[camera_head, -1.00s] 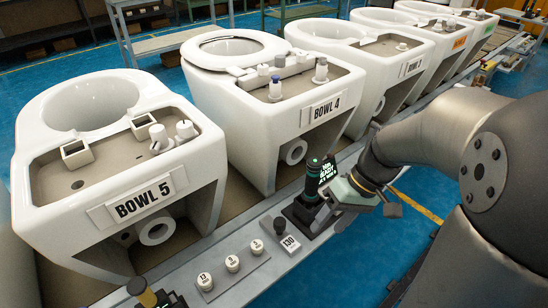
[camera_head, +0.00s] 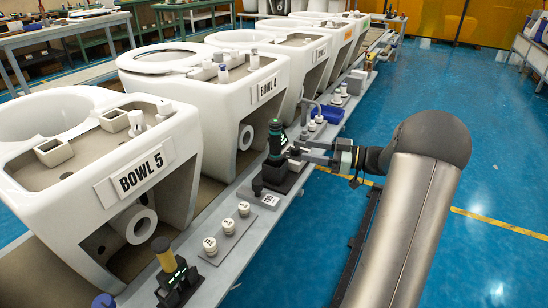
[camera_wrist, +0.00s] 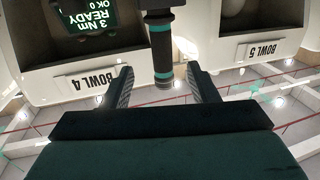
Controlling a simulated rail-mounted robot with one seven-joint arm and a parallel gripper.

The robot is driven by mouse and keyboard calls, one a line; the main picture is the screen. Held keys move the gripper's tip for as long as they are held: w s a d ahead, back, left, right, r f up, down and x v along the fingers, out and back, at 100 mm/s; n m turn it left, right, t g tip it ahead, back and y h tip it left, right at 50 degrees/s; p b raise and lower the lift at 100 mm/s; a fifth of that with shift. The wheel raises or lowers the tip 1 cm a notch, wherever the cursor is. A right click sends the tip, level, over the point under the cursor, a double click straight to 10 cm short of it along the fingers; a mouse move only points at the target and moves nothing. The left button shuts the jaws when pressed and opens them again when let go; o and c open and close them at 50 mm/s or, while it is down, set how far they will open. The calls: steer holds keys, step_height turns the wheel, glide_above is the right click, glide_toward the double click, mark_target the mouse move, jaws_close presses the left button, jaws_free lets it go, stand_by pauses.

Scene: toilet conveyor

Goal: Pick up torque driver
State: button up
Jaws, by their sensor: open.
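The torque driver (camera_head: 275,138) is dark with green bands and stands upright in a black holder on the rail in front of Bowl 4. In the wrist view its shaft (camera_wrist: 161,48) hangs into the picture between the two fingers, with visible gaps on both sides. A small display (camera_wrist: 88,17) beside it reads "3 Nm READY OK 0". My gripper (camera_head: 298,150) reaches level from the right, close to the driver; its open fingers (camera_wrist: 163,84) straddle the driver without visibly closing on it.
A second driver with a yellow handle (camera_head: 162,254) stands at the front of the rail. Several white caps (camera_head: 228,226) sit on a plate between. Bowl 5 (camera_head: 150,175) and Bowl 4 (camera_head: 265,92) stand behind the rail.

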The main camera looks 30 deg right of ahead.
mark_target(275, 145)
steer(key=b+x, duration=0.1)
steer(key=x, duration=1)
steer(key=shift+a+b, duration=0.15)
steer(key=shift+b, duration=0.15)
steer(key=c, duration=1.1)
